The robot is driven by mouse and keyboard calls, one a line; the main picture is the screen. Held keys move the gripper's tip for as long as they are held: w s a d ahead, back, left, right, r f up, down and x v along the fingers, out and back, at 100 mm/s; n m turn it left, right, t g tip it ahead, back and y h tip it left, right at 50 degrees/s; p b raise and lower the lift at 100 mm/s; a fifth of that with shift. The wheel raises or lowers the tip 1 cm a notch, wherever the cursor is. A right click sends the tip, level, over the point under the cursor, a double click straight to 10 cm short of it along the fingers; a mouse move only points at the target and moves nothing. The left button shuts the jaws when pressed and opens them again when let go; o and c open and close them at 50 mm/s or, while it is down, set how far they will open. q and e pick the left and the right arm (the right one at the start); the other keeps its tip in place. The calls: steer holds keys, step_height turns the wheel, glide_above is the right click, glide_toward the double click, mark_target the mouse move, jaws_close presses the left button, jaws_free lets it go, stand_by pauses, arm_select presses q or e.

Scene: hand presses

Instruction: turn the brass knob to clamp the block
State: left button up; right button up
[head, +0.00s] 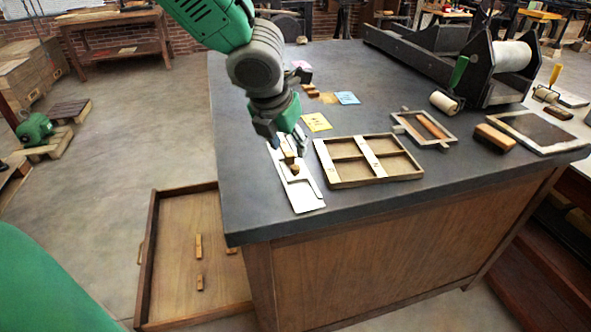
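A pale metal tray (305,196) lies near the left front of the dark table top. A small tan block (288,157) shows on it, just below my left gripper. A small brass-coloured knob (295,169) shows at the block's near end. My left gripper (285,143) points down over the far half of the tray. Its fingers are at or just above the block and partly hide it. I cannot tell whether they touch the block or how far apart they are. My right gripper is not in view.
A wooden frame with compartments (334,179) lies close right of the tray. A smaller frame (450,140), a wooden block (494,137) and a roller press (484,72) stand farther right. An open drawer (152,262) with small wooden pieces is below the table's left side.

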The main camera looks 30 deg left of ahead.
mark_target(296, 167)
arm_select(q)
steer(key=b+x, duration=0.2)
steer(key=x, duration=0.4)
steer(key=shift+w+f, duration=0.1)
steer(key=shift+f, duration=0.2)
steer(key=shift+w+a+f, duration=0.15)
steer(key=shift+w+f, duration=0.2)
steer(key=shift+f, duration=0.25)
steer(key=shift+c, duration=0.4)
jaws_close()
